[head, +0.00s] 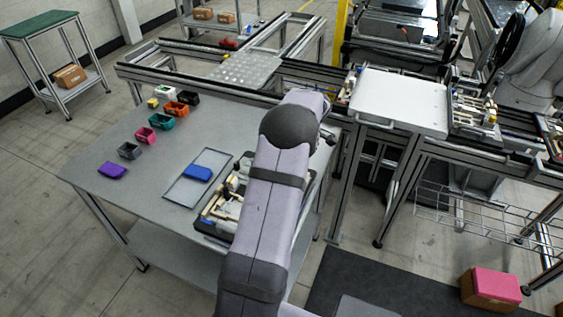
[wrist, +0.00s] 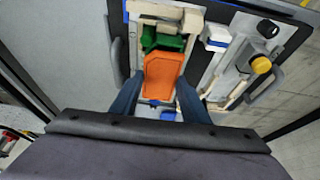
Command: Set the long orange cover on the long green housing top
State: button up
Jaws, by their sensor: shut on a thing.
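In the wrist view my gripper (wrist: 160,98) is shut on the long orange cover (wrist: 163,72), with one blue finger along each side of it. The long green housing (wrist: 163,40) lies in a cream fixture just beyond the cover's far end. The cover overlaps part of the housing's area in the picture, and the gap in height between them cannot be told. In the head view my arm hides the gripper, the cover and the housing.
The pallet (head: 213,225) lies on the grey table (head: 105,205). Beside the housing are a white-and-blue block (wrist: 216,37), a yellow knob (wrist: 261,65) and a black knob (wrist: 267,28). A blue part (head: 198,173) lies on a flat tray (head: 183,191). Several coloured parts line the table's back left.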

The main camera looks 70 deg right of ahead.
jog(key=shift+f+b, duration=0.75)
dwell(0.5)
jog(key=o, duration=1.1)
jog(key=shift+b+v, duration=1.25)
jog(key=shift+v, duration=2.45)
